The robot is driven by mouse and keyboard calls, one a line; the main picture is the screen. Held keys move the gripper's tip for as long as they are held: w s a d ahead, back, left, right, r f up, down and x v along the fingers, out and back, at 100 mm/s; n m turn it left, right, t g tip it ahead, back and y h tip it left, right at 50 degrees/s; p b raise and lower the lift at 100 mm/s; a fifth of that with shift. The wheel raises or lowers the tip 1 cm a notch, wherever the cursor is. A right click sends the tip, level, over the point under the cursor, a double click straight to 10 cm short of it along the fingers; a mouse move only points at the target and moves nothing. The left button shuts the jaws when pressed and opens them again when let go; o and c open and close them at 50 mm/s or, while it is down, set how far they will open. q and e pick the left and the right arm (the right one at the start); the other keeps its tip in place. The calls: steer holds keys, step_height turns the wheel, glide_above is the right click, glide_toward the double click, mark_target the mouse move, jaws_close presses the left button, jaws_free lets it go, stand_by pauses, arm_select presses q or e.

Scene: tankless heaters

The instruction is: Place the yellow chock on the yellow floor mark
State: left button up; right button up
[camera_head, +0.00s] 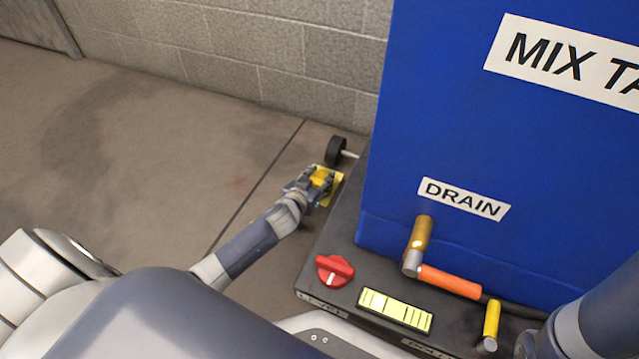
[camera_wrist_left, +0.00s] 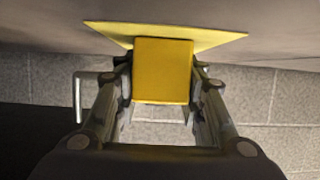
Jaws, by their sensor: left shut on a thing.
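My left gripper (camera_head: 316,186) reaches down beside the dark platform of the blue tank. It is shut on the yellow chock (camera_head: 321,177), which also shows between the fingers in the left wrist view (camera_wrist_left: 163,70). The yellow floor mark (camera_head: 328,196) shows around and partly under the chock; in the left wrist view the mark (camera_wrist_left: 215,38) spreads out behind the chock on both sides. The chock is at the mark, but I cannot tell whether it touches the floor. My right gripper is not clearly in view; only part of my right arm shows at the lower right.
A blue tank (camera_head: 400,120) stands on a dark platform (camera_head: 325,240) to the right. A black wheel (camera_head: 336,151) sits just beyond the mark. A red knob (camera_head: 334,270), a drain pipe with an orange handle (camera_head: 449,282) and a yellow handle (camera_head: 491,320) are near. The floor (camera_head: 130,170) on the left is clear.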

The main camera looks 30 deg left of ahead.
arm_select(q)
steer(key=shift+r, duration=0.15)
steer(key=shift+f, duration=0.2)
steer(key=o, duration=1.2)
steer(key=shift+f, duration=0.1)
